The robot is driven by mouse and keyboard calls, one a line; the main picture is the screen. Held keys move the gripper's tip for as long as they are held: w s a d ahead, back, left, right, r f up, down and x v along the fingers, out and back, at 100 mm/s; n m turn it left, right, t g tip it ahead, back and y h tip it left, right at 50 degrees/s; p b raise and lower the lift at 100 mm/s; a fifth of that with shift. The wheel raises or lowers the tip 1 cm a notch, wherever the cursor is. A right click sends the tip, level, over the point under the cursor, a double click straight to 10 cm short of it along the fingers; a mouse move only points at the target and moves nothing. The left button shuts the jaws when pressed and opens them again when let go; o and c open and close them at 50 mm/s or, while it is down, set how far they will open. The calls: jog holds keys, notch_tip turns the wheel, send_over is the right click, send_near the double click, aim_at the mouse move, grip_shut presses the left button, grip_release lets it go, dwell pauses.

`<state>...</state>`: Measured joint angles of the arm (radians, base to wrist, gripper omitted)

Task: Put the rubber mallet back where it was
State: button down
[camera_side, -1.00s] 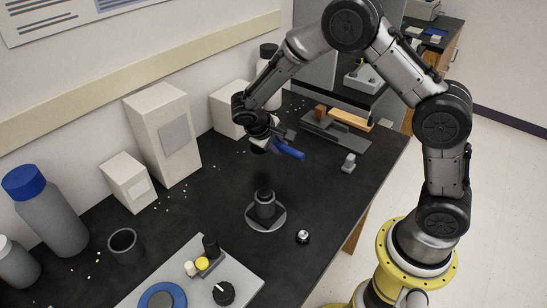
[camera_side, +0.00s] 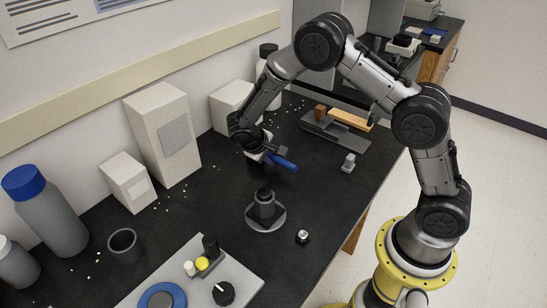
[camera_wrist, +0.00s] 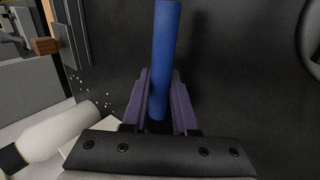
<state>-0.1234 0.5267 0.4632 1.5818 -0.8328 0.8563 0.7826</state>
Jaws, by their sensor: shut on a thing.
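The rubber mallet shows as a blue handle (camera_side: 284,163) sticking out to the right of my gripper (camera_side: 268,153) in the side view. In the wrist view the blue handle (camera_wrist: 165,55) runs up from between the two purple-grey fingers of my gripper (camera_wrist: 158,105), which is shut on it. The mallet's head cannot be made out in either view. The handle is held above the black bench top, behind the round metal base with the dark post (camera_side: 265,207). The gap between mallet and bench is hard to judge.
A grey rack with a wooden bar (camera_side: 346,116) stands at the back right, with a small grey block (camera_side: 348,162) in front. Pale boxes (camera_side: 162,135) line the wall. A small knob (camera_side: 302,237) and a grey board (camera_side: 245,267) with parts are nearer.

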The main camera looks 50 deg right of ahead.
jog(key=c, duration=0.7)
grip_release()
jog(key=v, duration=1.2)
jog(key=s+d+r+y, duration=0.1)
jog(key=s+r, duration=0.3)
jog(key=r, duration=0.2)
jog(key=shift+s+a+r+t+y, duration=0.2)
jog(key=shift+s+r+t+y, duration=1)
jog(key=shift+s, duration=2.75)
jog(key=shift+s+a+r+t+y, duration=0.25)
jog(key=shift+s+r+t+y, duration=0.95)
jog(key=shift+s, duration=2.75)
jog(key=shift+s+a+r+t+y, duration=0.2)
jog(key=shift+s+r+t+y, duration=0.3)
jog(key=shift+s+r, duration=2.45)
jog(key=shift+s+f, duration=1)
jog(key=shift+f, duration=0.05)
